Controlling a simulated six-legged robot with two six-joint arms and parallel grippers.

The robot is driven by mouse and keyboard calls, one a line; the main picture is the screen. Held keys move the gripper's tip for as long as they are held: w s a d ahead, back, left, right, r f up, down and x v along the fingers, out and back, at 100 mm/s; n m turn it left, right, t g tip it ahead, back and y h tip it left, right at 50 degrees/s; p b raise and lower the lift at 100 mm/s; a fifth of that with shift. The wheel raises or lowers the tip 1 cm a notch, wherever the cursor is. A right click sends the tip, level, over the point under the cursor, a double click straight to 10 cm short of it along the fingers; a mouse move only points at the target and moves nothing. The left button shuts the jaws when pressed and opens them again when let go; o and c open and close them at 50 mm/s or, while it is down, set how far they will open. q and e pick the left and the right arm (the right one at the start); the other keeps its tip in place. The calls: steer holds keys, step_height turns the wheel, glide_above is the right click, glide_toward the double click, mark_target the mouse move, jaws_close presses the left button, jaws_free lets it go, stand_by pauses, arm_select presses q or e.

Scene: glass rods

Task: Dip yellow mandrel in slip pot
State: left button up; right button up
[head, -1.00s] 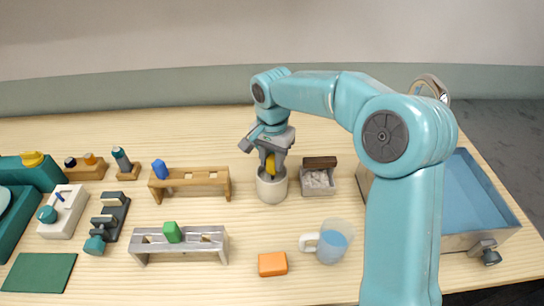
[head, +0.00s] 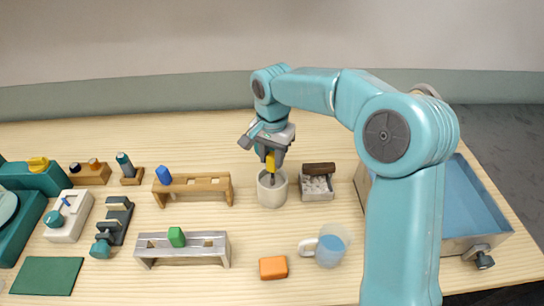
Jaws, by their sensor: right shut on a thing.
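My right gripper (head: 270,148) is shut on the yellow mandrel (head: 270,162) and holds it upright above the slip pot (head: 271,192). The mandrel's yellow grip shows below the jaws, and its dark rod reaches down into the mouth of the round, pale pot. The rod's lower end is hidden inside the pot, so I cannot tell how deep it is or whether it touches the slip. My left gripper is not in view.
A small box of pale pieces (head: 316,187) stands close right of the pot. A wooden rack (head: 205,184) with a blue-handled piece and a metal rack (head: 205,243) with a green one stand left. An orange block (head: 273,267), a mug (head: 328,247) and a blue basin (head: 470,205) are nearer or right.

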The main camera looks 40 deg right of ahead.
steer(key=shift+r+p, duration=2.8)
steer(key=shift+r, duration=1)
step_height(320, 180, up, 5)
steer(key=p, duration=0.4)
